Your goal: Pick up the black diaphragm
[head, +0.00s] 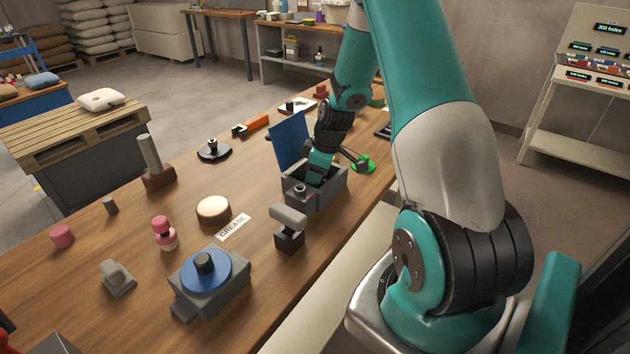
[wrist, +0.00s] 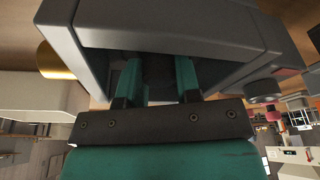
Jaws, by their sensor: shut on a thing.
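My gripper (head: 319,170) reaches down into an open grey box (head: 318,199) with a raised blue lid (head: 290,140) on the table. In the wrist view, the two teal fingers (wrist: 158,80) go in past the rim of the grey box (wrist: 215,30). They are shut on a dark thing between them, which looks to be the black diaphragm (wrist: 157,69). It is in deep shadow, so its outline is unclear. The fingertips and the diaphragm are hidden by the box walls in the head view.
A grey block (head: 288,228) stands just in front of the box, and a green-ended tool (head: 362,162) lies behind it to the right.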

